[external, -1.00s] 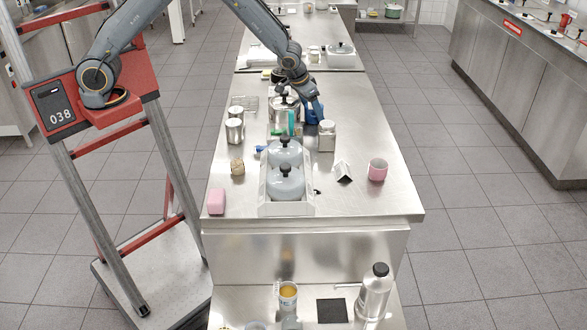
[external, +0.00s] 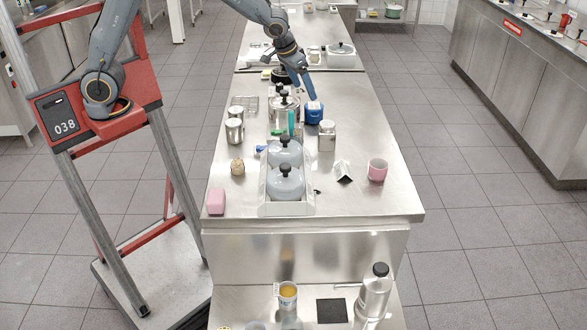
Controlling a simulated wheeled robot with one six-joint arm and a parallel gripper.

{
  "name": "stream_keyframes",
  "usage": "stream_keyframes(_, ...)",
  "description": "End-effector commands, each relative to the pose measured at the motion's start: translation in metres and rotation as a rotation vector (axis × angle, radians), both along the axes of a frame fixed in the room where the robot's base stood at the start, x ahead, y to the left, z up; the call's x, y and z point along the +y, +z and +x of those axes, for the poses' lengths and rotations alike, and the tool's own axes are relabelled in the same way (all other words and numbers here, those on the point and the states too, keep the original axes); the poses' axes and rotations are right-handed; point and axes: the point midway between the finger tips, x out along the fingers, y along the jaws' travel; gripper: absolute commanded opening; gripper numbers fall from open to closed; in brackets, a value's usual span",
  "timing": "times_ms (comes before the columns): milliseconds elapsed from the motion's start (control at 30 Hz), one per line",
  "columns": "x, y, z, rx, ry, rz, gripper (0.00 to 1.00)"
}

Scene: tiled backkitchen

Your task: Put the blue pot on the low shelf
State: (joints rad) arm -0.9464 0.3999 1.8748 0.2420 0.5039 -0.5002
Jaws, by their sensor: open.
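The blue pot (external: 314,113) stands on the upper steel worktop (external: 350,210), right of a steel pot with a black knob. It is a small blue vessel with a pale top. My gripper (external: 309,92) is open just above and behind the pot's top, and the pot is not held. Whether the fingers touch it cannot be told from this view. A lower steel surface (external: 256,297) at the front, below the worktop's edge, looks like the low shelf.
A glass jar (external: 326,136) stands close in front of the pot. Two grey lidded pots (external: 285,184) sit in a white tray. A pink cup (external: 377,170) is at right.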

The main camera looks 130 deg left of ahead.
Motion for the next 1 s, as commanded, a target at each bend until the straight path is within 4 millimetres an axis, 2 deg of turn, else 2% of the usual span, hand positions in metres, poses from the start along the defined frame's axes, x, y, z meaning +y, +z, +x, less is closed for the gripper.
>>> stream_keyframes(467, 0.000, -0.001, 0.000, 0.000, -0.005, -0.001, 0.78)
stream_keyframes(800, 0.013, -0.034, 0.001, 0.002, -0.230, -0.009, 0.78)
stream_keyframes(1000, 0.019, -0.042, 0.002, 0.000, -0.309, 0.000, 0.78)
